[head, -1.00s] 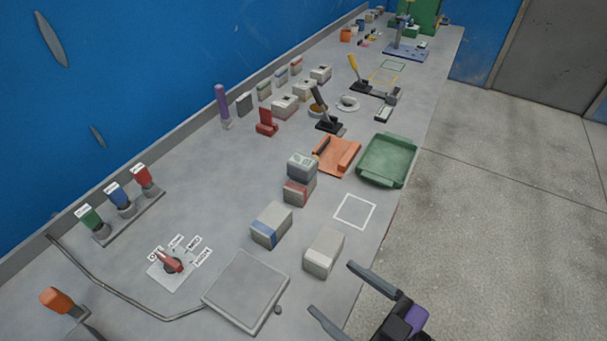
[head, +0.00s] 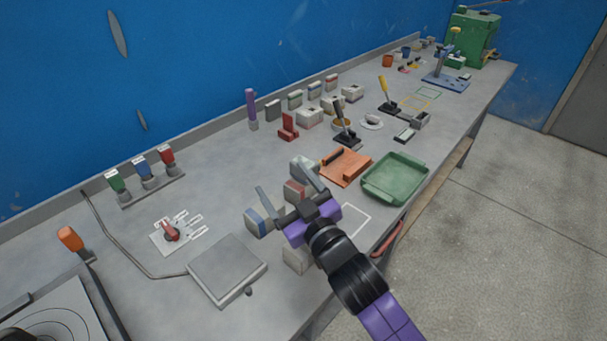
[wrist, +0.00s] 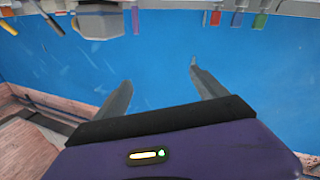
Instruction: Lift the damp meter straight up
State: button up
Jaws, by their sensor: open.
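In the head view a grey box with a pale greenish face (head: 301,163) sits on a red-banded box (head: 294,191); it may be the damp meter, but I cannot read a label. My gripper (head: 278,174) is open, its two fingers spread in front of these boxes as the camera sees them, with nothing seen between them. One finger partly covers the grey box. I cannot tell how far above the boxes the gripper is. In the wrist view the open fingers (wrist: 160,72) point at the blue wall, and no box shows between them.
A blue-banded box (head: 257,222) and a partly hidden pale box (head: 294,260) stand close to my gripper. A green tray (head: 395,178) and an orange holder (head: 345,166) lie to the right. A flat grey plate (head: 227,268) lies in front. A white outlined square (head: 356,220) is bare.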

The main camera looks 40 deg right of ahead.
jog(key=w+d+f+m+g+h+b, duration=0.1)
jog(key=w+d+m+g+h, duration=0.1)
jog(key=w+d+m+g, duration=0.4)
jog(key=w+d+f+m+g+h, duration=0.1)
jog(key=w+d+m+g+h, duration=0.1)
jog(key=d+m+g, duration=0.7)
jog(key=a+r+m+g+y, duration=0.1)
jog(key=s+a+r+g+y, duration=0.1)
jog(key=a, duration=0.1)
jog(key=s+a+r+m+g+y, duration=0.1)
jog(key=a+y, duration=0.1)
jog(key=shift+a+m+b, duration=0.2)
jog(key=shift+m+b, duration=0.1)
jog(key=shift+b, duration=0.1)
jog(key=shift+x, duration=1)
jog(key=x, duration=0.3)
jog(key=p+x, duration=0.1)
jog(key=x, duration=0.1)
jog(key=shift+w+a+f, duration=0.15)
jog(key=shift+w+f, duration=0.05)
jog(key=shift+f, duration=0.2)
jog(key=shift+c, duration=0.4)
jog(key=shift+r, duration=0.1)
grip_shut()
